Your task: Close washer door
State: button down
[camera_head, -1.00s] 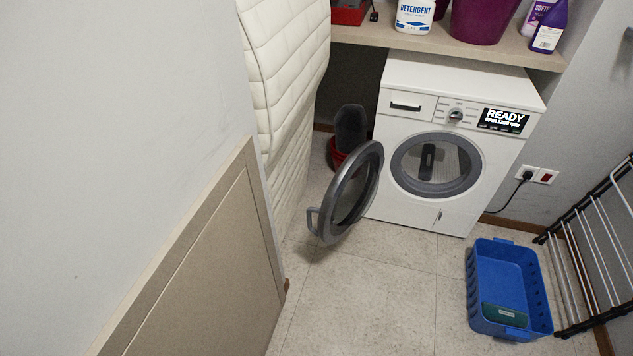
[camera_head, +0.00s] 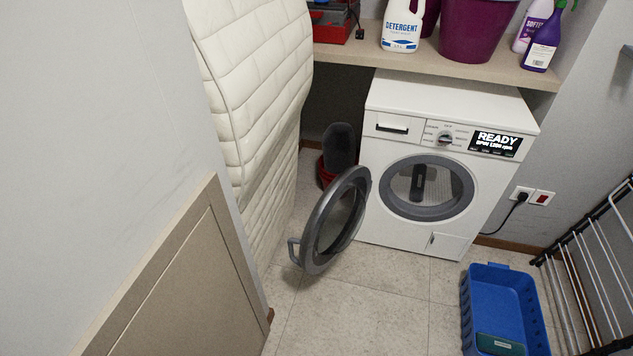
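The white washer (camera_head: 393,150) stands under a shelf at the back. Its round grey door (camera_head: 318,232) is swung wide open to the left, with its handle (camera_head: 294,252) at the outer left edge. The washer's round opening (camera_head: 428,187) is uncovered, and a dark object (camera_head: 418,183) shows inside it. The display (camera_head: 496,143) reads READY. My gripper is not in view.
A blue basket (camera_head: 497,312) sits on the floor at the lower right, beside a drying rack (camera_head: 590,262). A padded white mattress (camera_head: 255,85) leans at the left, near the door. A red bucket (camera_head: 324,176) stands behind the door. The floor before the washer is clear.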

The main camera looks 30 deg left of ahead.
aim_at(313, 262)
jog(key=u, duration=0.6)
jog(key=i, duration=1.3)
jog(key=u, duration=0.65)
